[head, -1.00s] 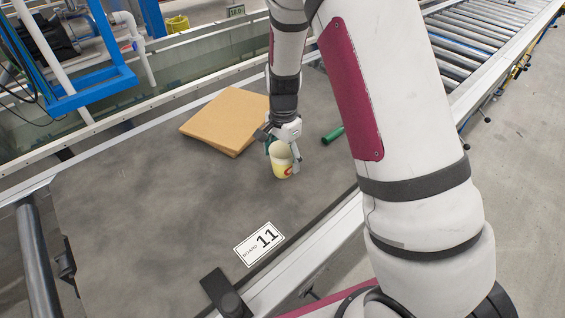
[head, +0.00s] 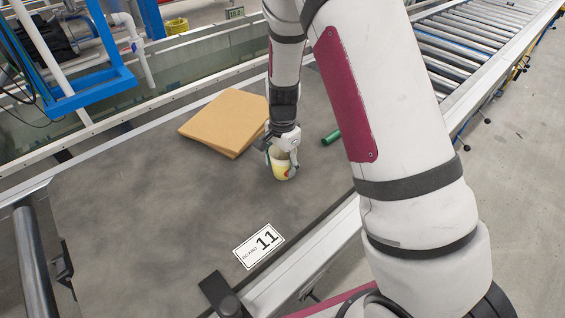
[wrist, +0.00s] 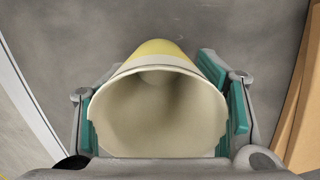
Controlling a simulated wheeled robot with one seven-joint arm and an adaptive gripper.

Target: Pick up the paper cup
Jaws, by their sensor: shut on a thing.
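I cannot tell whether the cup's base touches the board.
A brown cardboard piece (head: 228,122) lies just left of and behind the cup. A green cylinder (head: 331,138) lies to the right. A sign reading 11 (head: 259,246) is on the board (head: 150,215) near the front edge. The board's left part is clear.

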